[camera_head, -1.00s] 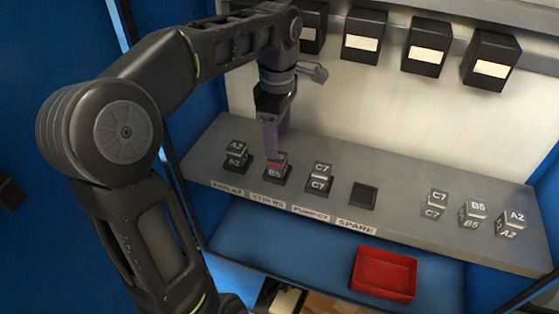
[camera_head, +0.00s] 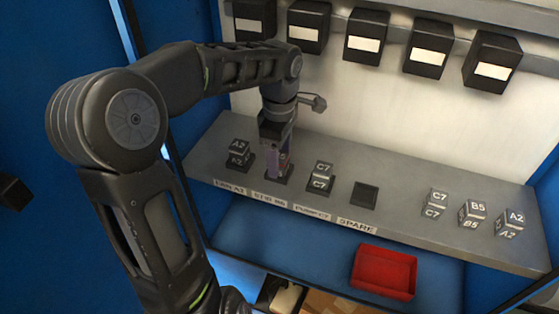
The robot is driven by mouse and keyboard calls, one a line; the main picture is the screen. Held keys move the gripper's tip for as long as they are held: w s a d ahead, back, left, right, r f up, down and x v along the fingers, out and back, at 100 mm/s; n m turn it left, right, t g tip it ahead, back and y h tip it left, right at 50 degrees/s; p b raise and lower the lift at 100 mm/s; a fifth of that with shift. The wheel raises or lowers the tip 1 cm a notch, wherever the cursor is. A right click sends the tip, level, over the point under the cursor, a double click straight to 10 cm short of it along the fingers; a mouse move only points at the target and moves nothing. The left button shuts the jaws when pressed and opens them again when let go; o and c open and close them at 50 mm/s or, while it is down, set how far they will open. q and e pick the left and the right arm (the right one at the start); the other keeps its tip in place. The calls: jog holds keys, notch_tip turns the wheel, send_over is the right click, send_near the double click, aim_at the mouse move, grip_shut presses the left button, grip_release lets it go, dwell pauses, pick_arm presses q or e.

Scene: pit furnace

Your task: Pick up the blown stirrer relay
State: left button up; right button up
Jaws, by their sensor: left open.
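The stirrer relay (camera_head: 283,167), marked B5 in the earlier frame, sits in its dark socket above the STIR B5 label (camera_head: 269,199) on the grey shelf. My left gripper (camera_head: 277,166) is open and lowered over this relay, with its fingers at the relay's sides. The fingers hide most of the relay and its lettering. Whether they touch it I cannot tell. My right gripper is not in view.
Relay A2 (camera_head: 239,152) stands close on the left and relay C7 (camera_head: 320,177) on the right. The spare socket (camera_head: 365,195) is empty. Loose relays C7 (camera_head: 435,203), B5 (camera_head: 472,213) and A2 (camera_head: 510,223) stand farther right. A red tray (camera_head: 385,272) lies below.

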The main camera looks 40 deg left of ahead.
pick_arm(q)
jog(key=shift+f, duration=0.75)
jog(key=shift+c, duration=0.2)
grip_shut()
dwell(0.3)
